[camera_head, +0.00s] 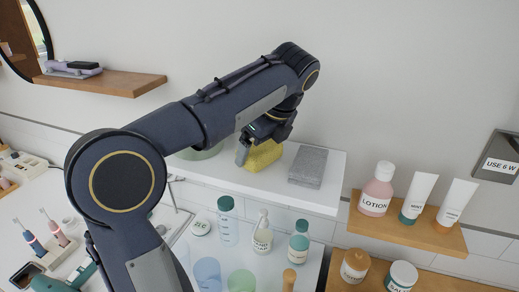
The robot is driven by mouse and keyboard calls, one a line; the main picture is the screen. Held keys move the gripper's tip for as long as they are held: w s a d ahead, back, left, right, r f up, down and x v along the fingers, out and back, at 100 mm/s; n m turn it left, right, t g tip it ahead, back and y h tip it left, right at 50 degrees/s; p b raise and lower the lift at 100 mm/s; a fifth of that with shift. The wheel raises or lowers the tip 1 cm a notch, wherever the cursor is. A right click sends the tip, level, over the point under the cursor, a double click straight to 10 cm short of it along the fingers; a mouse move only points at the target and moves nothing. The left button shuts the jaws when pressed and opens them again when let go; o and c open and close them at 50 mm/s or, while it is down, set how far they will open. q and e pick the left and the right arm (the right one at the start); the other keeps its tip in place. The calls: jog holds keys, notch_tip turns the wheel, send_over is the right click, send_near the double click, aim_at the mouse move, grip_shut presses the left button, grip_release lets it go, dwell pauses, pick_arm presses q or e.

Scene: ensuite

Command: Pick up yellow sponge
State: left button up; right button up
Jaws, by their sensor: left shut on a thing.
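The yellow sponge (264,155) is at the white shelf (325,190), near the wall, left of a grey block. My left arm reaches in from the left and bends down at the wrist. My left gripper (247,150) is shut on the yellow sponge at its left side. The arm and gripper hide part of the sponge. I cannot tell whether the sponge touches the shelf. My right gripper is not in view.
A grey block (308,166) lies close right of the sponge. A green rounded thing (200,153) is partly hidden behind my arm. Bottles, including a teal-capped one (299,243), stand below the shelf. A pink lotion bottle (377,190) and tubes stand on a wooden shelf at right.

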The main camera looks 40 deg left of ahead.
pick_arm(q)
notch_tip(320, 180, up, 10)
jog(key=shift+f+p, duration=0.2)
jog(key=shift+p, duration=0.2)
jog(key=o, duration=0.4)
jog(key=shift+c, duration=1.3)
